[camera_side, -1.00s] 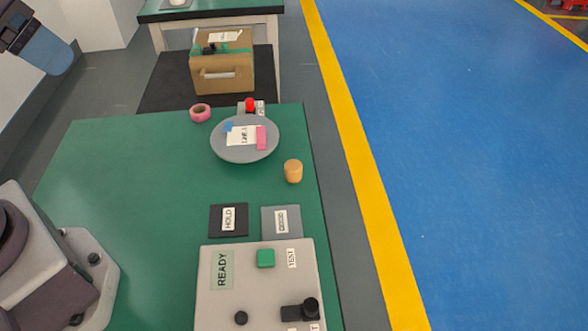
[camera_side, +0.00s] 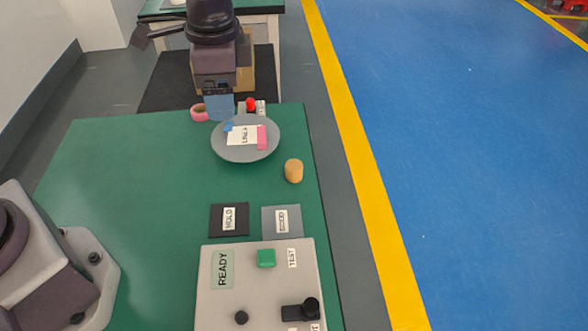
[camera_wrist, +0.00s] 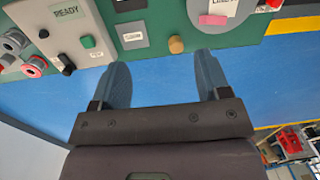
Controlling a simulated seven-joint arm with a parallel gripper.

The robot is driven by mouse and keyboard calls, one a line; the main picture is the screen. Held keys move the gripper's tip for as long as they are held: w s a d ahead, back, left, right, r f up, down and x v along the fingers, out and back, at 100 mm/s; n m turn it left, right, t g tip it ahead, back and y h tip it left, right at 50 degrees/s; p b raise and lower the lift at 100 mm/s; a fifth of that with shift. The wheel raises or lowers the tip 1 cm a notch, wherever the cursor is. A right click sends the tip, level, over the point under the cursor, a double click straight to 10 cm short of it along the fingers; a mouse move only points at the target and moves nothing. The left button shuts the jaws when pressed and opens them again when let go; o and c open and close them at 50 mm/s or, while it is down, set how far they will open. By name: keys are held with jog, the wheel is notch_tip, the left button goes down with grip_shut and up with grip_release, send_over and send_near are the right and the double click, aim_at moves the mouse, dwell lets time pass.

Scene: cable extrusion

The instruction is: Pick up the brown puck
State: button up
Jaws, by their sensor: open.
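The brown puck (camera_side: 293,171) is a small tan-brown cylinder standing upright on the green table near its right edge, between the round grey plate and the grey pad. It also shows in the wrist view (camera_wrist: 176,45), beyond my fingertips and between their lines, nearer the right finger. My gripper (camera_side: 219,108) hangs over the far part of the table, in front of the cardboard box and up and left of the puck in the side view. Its two blue fingers (camera_wrist: 160,60) are spread apart with nothing between them. The gripper is clear of the puck.
The grey plate (camera_side: 230,153) holds a label and pink and blue pieces. A pink tape roll (camera_side: 199,113) and a red button (camera_side: 251,104) are behind it. The black HOLD pad (camera_side: 215,228), grey pad (camera_side: 268,229) and control panel (camera_side: 217,312) are nearer.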

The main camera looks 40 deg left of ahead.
aim_at(294, 165)
jog(key=w+d+f+m, duration=0.6)
jog(key=w+f+m, duration=0.3)
jog(key=w+m, duration=0.25)
jog(key=shift+y, duration=0.3)
jog(key=f, duration=0.8)
jog(key=shift+s+a, duration=0.3)
jog(key=shift+s, duration=0.05)
notch_tip(294, 165, down, 5)
jog(key=shift+s+f, duration=0.1)
jog(key=c, duration=1)
jog(key=shift+c, duration=0.2)
